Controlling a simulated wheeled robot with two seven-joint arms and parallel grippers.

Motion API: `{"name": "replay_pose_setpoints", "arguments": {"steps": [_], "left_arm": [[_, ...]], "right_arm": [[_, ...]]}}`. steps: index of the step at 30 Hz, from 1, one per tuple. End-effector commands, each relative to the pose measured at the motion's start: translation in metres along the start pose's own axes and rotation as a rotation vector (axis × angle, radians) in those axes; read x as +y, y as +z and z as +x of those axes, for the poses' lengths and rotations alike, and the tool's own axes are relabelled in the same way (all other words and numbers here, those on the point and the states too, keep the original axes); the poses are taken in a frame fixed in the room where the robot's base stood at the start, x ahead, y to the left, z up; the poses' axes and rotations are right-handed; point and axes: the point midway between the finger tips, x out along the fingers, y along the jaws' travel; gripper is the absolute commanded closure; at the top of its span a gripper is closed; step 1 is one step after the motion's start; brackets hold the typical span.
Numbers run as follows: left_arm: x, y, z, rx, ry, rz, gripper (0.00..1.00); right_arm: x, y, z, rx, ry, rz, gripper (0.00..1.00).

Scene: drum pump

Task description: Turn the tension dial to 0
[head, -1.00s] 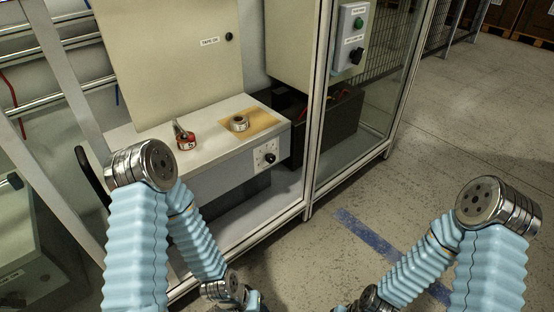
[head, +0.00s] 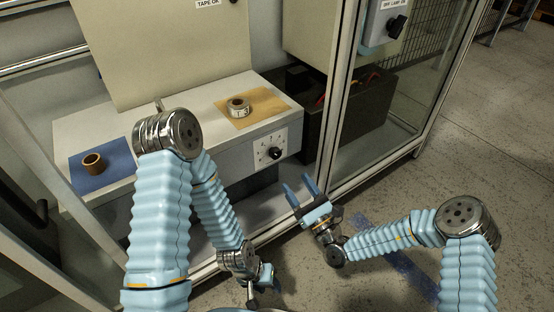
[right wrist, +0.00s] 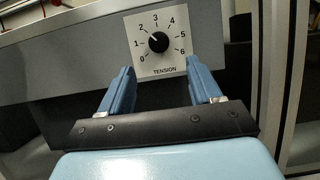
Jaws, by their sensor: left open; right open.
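The tension dial is a black knob (head: 275,153) on a white plate on the front of the grey bench. In the right wrist view the knob (right wrist: 158,42) is ringed by the numbers 0 to 6, and its mark seems to point up and left, near 2. My right gripper (head: 301,188) is open and empty, below and right of the dial in the head view; its fingers point toward the panel, apart from the knob. My left gripper (head: 268,279) is low by the bench's foot, open, small and partly hidden by its own wrist.
A metallic tape roll (head: 238,107) lies on a tan mat (head: 272,107). A brown ring (head: 93,163) lies on a blue mat (head: 118,176) at left. A frame post (head: 336,120) and glass panel stand right of the dial. The floor at right is clear.

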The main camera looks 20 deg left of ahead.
Motion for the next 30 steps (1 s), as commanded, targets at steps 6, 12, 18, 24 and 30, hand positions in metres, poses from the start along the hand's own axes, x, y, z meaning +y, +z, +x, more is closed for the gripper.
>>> {"name": "replay_pose_setpoints", "arguments": {"steps": [6,12,18,24,30], "left_arm": [[-0.001,0.000,0.005,-0.001,0.001,0.000,0.57],[-0.002,0.000,0.008,-0.002,0.002,0.001,0.57],[-0.002,0.001,0.009,-0.002,0.002,0.001,0.57],[-0.002,0.001,0.009,-0.002,0.002,0.001,0.57],[-0.002,0.001,0.009,-0.002,0.002,0.001,0.57]], "right_arm": [[0.001,0.000,0.052,-0.002,0.003,-0.001,0.37],[0.001,-0.001,0.088,-0.001,0.004,-0.001,0.37],[0.001,-0.001,0.103,0.001,0.004,0.001,0.37],[0.001,0.000,0.104,0.002,0.003,0.001,0.37],[0.001,0.000,0.104,0.002,0.004,0.001,0.56]]}}
